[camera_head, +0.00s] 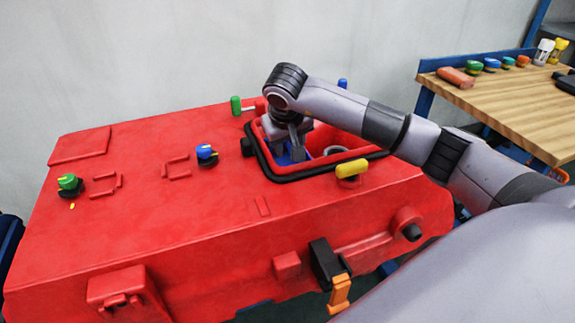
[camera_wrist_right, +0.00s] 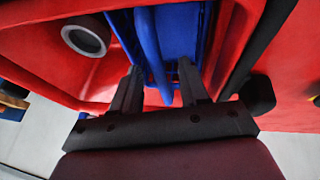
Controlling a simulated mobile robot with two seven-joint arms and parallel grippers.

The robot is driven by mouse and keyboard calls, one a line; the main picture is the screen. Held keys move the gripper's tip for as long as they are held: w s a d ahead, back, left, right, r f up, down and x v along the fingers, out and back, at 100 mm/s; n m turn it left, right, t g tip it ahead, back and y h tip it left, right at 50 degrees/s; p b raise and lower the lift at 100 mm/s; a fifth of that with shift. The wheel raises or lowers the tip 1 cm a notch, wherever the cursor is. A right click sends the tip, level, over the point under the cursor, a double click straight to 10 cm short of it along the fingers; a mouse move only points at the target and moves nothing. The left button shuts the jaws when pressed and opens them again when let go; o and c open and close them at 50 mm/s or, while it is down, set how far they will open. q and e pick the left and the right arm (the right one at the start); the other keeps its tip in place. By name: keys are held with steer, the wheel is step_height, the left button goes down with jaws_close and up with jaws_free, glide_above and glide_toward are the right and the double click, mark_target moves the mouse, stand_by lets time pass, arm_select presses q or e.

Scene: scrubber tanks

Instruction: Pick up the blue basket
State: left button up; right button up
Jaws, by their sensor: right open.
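The blue basket (camera_wrist_right: 186,32) sits inside the opening of the red tank (camera_head: 150,220). In the head view only a small blue part (camera_head: 289,157) of it shows beside my right gripper (camera_head: 293,152), which reaches down into the opening. In the right wrist view my right gripper (camera_wrist_right: 160,82) is open, with a blue bar (camera_wrist_right: 150,50) of the basket running between its two fingers. I cannot tell whether the fingers touch it. The rest of the basket is hidden by my gripper and the tank wall. My left gripper is not in view.
The opening has a black-edged rim (camera_head: 275,177), with a yellow-handled latch (camera_head: 351,168) in front and a green knob (camera_head: 236,105) behind. A grey round port (camera_wrist_right: 86,38) is in the tank wall. A wooden workbench (camera_head: 510,100) with several small items stands at the right.

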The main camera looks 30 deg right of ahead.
steer(key=shift+w+x, duration=0.25)
steer(key=shift+x, duration=1.5)
steer(key=shift+r, duration=0.15)
steer(key=shift+f, duration=0.25)
jaws_close()
